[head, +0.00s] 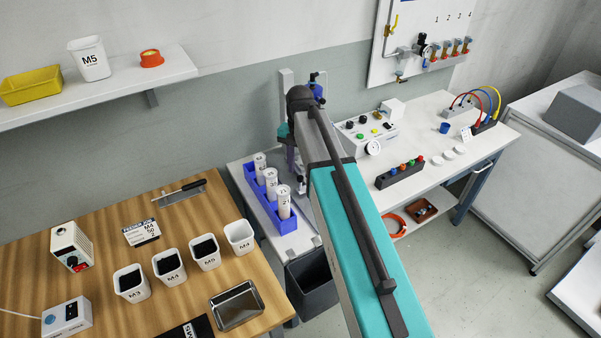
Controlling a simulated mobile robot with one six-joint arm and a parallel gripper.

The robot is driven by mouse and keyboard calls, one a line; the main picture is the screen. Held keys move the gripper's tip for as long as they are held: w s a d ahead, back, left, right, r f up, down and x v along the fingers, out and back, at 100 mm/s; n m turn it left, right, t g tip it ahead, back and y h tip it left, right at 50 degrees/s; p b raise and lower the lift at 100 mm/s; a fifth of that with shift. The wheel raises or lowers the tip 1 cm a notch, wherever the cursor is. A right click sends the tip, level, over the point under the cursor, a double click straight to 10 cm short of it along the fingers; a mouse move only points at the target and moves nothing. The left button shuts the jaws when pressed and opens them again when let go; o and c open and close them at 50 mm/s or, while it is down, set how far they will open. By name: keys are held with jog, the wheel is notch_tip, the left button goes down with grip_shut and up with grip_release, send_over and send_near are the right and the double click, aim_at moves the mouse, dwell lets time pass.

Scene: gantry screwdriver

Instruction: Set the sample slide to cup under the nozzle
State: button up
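A grey upright stand (288,79) with blue and dark fittings rises behind the far end of my arm. My teal and grey arm covers much of it and the bench in front of it. I cannot make out a nozzle or a sample slide with certainty. A small blue cup (444,127) stands on the white bench at right, well away from the stand. My gripper cannot be seen; the far end of my arm hides that area.
A blue rack (286,225) with three labelled tubes stands left of my arm. A white control box (354,127) and a dark block with coloured knobs (400,174) stand to its right. A wooden table (85,210) holds several bins. A dark bin (312,284) sits between.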

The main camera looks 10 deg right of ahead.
aim_at(300, 177)
jog(key=shift+f, duration=1.5)
grip_shut()
